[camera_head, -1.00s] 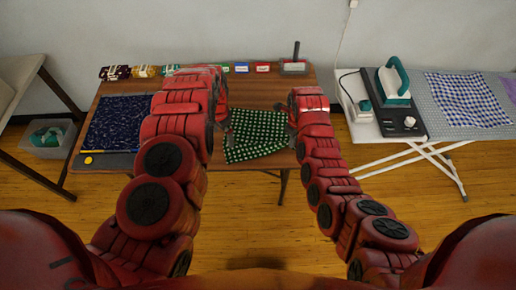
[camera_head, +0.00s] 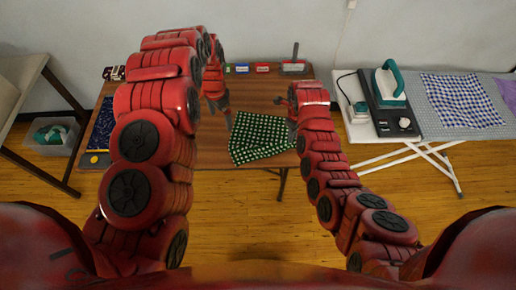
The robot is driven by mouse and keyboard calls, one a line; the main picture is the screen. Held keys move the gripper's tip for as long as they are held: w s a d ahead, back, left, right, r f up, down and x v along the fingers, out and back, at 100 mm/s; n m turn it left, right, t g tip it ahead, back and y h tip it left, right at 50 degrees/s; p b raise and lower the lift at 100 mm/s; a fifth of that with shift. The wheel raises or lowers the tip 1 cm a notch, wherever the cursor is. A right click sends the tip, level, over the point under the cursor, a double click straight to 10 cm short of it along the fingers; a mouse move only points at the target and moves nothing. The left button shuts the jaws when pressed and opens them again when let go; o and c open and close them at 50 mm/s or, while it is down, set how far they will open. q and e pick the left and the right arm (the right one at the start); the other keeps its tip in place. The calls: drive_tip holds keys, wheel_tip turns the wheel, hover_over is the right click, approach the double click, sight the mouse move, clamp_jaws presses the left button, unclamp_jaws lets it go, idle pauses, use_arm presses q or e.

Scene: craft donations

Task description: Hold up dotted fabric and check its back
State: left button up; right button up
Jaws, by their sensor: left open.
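The green-and-black fabric with pale dots (camera_head: 260,138) lies on the wooden table (camera_head: 255,92), its near edge at the table's front edge. It looks mostly flat; its underside is hidden. My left gripper (camera_head: 221,114) is open, with its fingers at the fabric's upper left corner; I see nothing held between them. My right gripper (camera_head: 286,114) is at the fabric's upper right edge, partly hidden by its own wrist. I cannot tell whether it touches or grips the cloth.
Dark blue patterned cloth (camera_head: 101,130) lies at the table's left, mostly behind my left arm. Small blue (camera_head: 242,68) and red (camera_head: 262,68) boxes and a grey tray (camera_head: 294,67) line the back. An ironing board (camera_head: 437,112) with an iron (camera_head: 390,82) stands right.

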drive_tip(key=o, duration=1.2)
drive_tip(key=shift+r, duration=0.1)
drive_tip(key=shift+r+p, duration=0.3)
drive_tip(key=shift+r, duration=2.35)
drive_tip(key=shift+r+p, duration=2.75)
drive_tip(key=shift+r, duration=5.95)
